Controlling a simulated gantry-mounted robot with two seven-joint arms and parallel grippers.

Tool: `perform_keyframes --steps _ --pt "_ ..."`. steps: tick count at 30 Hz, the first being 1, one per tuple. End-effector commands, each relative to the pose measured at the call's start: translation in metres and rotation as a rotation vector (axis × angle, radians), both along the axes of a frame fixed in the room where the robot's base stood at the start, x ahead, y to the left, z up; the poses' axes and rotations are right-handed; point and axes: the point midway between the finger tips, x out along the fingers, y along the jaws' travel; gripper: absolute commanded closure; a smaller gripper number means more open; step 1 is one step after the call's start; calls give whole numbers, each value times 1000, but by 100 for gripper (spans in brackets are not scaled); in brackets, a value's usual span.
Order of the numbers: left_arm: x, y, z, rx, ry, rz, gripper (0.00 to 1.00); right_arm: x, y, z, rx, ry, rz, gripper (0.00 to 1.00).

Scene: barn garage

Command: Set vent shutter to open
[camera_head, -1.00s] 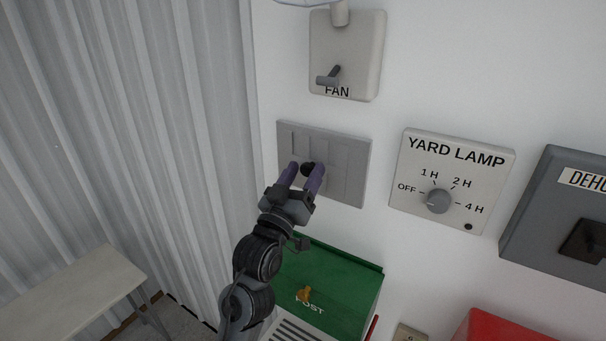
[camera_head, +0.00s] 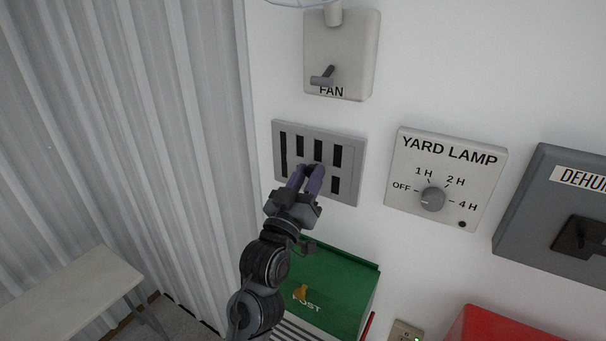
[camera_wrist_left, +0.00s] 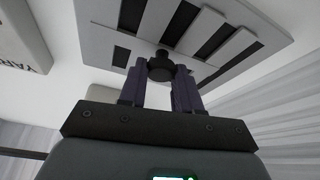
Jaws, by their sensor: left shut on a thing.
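The vent shutter (camera_head: 348,183) is a grey rectangular panel on the white wall, below the fan switch. Several dark vertical slots show in it between lighter slats. In the left wrist view the vent (camera_wrist_left: 95,12) fills the top, with dark slots and a round black knob (camera_wrist_left: 161,66) on its face. My left gripper (camera_head: 313,172) is at the vent's lower middle, its purple fingers shut on the knob. The left wrist view shows the fingers (camera_wrist_left: 160,82) on either side of the knob. The fingers hide part of the knob. My right gripper is not in view.
A fan switch (camera_head: 358,40) is above the vent. A yard lamp dial plate (camera_head: 409,165) and a dark grey dehumidifier box (camera_head: 532,185) are to the right. A green post box (camera_head: 345,290) is below, near my arm. A bench (camera_head: 75,290) stands at lower left.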

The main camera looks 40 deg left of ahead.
Motion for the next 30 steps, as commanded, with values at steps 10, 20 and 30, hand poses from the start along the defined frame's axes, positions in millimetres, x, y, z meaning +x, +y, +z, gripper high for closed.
perform_keyframes --steps 10,20,30 --pt "0 -3 0 4 0 -7 42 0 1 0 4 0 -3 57" --pt "-7 -4 -4 3 0 -5 42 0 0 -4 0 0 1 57" --pt "-55 -16 -26 3 1 -7 42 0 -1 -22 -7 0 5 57"
